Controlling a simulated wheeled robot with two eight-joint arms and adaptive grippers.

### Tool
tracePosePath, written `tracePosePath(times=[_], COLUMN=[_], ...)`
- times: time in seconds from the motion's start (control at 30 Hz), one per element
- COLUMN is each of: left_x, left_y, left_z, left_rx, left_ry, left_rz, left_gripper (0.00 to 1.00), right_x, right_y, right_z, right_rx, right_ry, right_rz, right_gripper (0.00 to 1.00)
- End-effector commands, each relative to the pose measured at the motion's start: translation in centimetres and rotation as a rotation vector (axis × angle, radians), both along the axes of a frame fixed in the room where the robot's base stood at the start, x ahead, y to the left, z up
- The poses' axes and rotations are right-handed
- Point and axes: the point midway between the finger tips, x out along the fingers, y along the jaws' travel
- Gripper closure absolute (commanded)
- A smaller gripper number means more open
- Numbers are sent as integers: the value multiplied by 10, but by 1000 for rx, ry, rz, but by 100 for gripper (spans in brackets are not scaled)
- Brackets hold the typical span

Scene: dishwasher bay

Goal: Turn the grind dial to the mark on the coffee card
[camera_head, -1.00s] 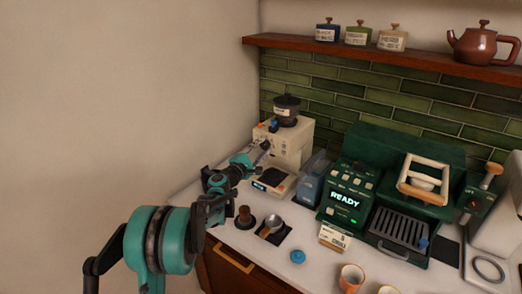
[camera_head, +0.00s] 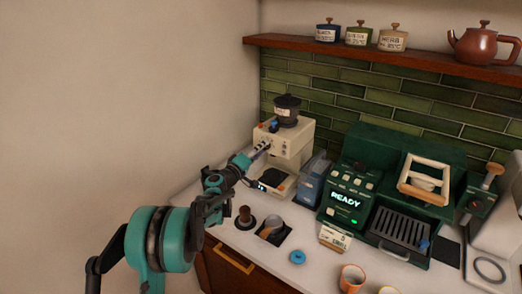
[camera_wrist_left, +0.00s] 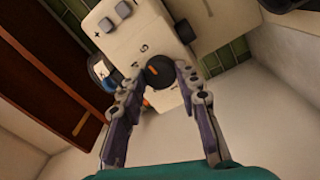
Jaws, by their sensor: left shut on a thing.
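The cream grinder (camera_head: 291,138) stands at the back left of the counter with a dark hopper (camera_head: 288,107) on top. In the left wrist view, its black grind dial (camera_wrist_left: 159,72) shows an orange pointer line and sits on the cream front (camera_wrist_left: 143,38). My left gripper (camera_wrist_left: 161,78) is shut on the dial, one finger on each side; in the head view the gripper (camera_head: 262,149) is at the grinder's front. The coffee card (camera_head: 335,238) stands in front of the green machine; its writing is too small to read surely. My right gripper is not in view.
A green espresso machine (camera_head: 360,170) reading READY stands to the right. A tamper (camera_head: 244,216), a portafilter (camera_head: 273,228), a blue lid (camera_head: 297,257) and an orange cup (camera_head: 351,277) are on the counter. A blue-grey container (camera_head: 311,181) is beside the grinder.

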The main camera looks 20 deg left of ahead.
Motion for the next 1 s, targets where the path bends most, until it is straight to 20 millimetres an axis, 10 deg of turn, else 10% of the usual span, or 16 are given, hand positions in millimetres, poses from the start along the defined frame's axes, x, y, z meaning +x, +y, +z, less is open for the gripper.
tracePosePath(times=[0.73, 0.77, 0.83, 1.0], left_x=[0, 0, 0, 0], left_y=[-1, -1, -1, 0], left_z=[-1, -1, -1, -1], left_rx=[90, 90, 90, 88], left_ry=[-31, -30, -31, -31], left_rz=[-2, -2, -2, -1], left_gripper=[96, 65, 46, 46], right_x=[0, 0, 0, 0], right_y=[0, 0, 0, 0], right_z=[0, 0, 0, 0], right_rx=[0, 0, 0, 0], right_ry=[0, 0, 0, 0], right_rz=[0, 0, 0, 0], right_gripper=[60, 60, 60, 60])
